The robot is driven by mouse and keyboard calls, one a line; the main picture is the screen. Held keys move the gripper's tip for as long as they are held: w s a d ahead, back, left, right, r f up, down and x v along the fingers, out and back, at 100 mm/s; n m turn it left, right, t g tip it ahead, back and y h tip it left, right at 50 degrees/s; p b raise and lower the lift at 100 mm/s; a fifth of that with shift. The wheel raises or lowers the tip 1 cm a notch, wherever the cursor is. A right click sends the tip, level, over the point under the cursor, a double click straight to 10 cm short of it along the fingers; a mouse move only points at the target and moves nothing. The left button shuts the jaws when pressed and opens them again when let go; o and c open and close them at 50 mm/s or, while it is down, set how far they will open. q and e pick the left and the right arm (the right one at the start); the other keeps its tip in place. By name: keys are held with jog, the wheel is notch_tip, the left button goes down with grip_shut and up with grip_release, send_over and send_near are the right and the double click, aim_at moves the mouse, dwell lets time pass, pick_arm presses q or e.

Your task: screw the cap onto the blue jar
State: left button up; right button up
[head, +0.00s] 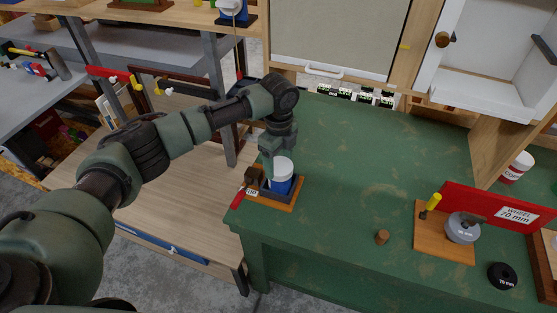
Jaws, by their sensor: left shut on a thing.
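The blue jar (280,186) stands upright in a dark holder on a small wooden board near the left edge of the green bench. The white cap (283,167) is on top of the jar; I cannot tell from here how tightly it sits. My left gripper (276,162) reaches down from above and is shut on the cap; its fingers are partly hidden by the wrist and the cap. My right gripper is out of view.
A red-handled clamp (240,197) sits at the left of the holder. The green bench top (350,180) between is clear.

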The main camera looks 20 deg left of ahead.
pick_arm(q)
jog(key=o, duration=1.5)
jog(key=shift+r, duration=0.1)
